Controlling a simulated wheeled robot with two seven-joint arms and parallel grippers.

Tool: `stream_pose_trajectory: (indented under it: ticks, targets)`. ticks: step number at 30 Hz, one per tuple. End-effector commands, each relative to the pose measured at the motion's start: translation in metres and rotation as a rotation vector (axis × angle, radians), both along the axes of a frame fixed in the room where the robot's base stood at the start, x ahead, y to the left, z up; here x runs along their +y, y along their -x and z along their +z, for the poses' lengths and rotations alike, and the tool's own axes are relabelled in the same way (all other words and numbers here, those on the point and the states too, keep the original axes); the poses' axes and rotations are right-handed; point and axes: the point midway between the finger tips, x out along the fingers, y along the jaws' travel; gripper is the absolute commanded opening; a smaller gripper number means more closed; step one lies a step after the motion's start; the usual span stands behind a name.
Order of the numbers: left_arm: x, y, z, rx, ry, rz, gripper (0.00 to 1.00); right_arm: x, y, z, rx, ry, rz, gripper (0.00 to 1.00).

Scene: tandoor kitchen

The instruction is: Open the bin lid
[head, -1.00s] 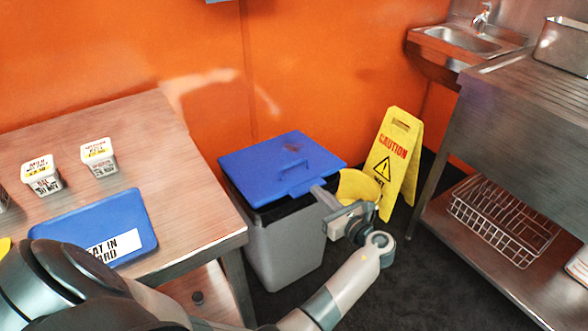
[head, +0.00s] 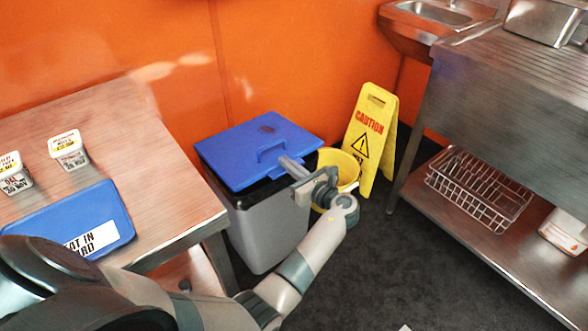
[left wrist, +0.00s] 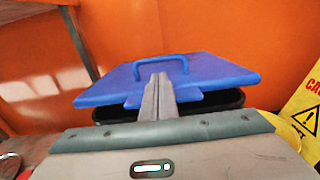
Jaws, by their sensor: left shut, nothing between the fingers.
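The bin (head: 268,225) is grey with a black rim and stands on the dark floor beside the wooden table. Its blue lid (head: 245,140) lies over the top, with a dark gap showing along the near right edge. The lid has a blue handle (head: 273,151), which also shows in the left wrist view (left wrist: 160,62). My left gripper (head: 284,160) is shut, its fingertips at the lid's near edge close to the handle. In the left wrist view the closed fingers (left wrist: 158,80) overlap the lid's front tab; whether they touch it I cannot tell. My right gripper is not in view.
A yellow caution sign (head: 368,140) and a yellow bucket (head: 343,170) stand right of the bin. A wooden table (head: 170,205) with a blue board (head: 75,215) is at left. A steel counter with a wire basket (head: 480,185) is at right.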

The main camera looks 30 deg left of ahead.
Motion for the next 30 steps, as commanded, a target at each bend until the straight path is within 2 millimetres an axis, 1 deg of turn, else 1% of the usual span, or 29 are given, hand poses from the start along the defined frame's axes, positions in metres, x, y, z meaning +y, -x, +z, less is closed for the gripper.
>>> stream_pose_trajectory:
  ticks: [1,6,12,30]
  targets:
    - [0.009,-0.003,0.000,-0.001,-0.003,0.002,0.00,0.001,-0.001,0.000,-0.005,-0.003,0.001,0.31]
    - [0.030,-0.012,-0.002,-0.001,-0.002,0.001,0.00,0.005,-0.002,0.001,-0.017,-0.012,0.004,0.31]
    - [0.044,-0.018,-0.003,0.000,0.000,0.001,0.00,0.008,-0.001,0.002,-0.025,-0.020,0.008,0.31]
    - [0.048,-0.019,-0.001,0.002,0.003,0.000,0.00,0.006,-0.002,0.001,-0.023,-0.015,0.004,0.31]
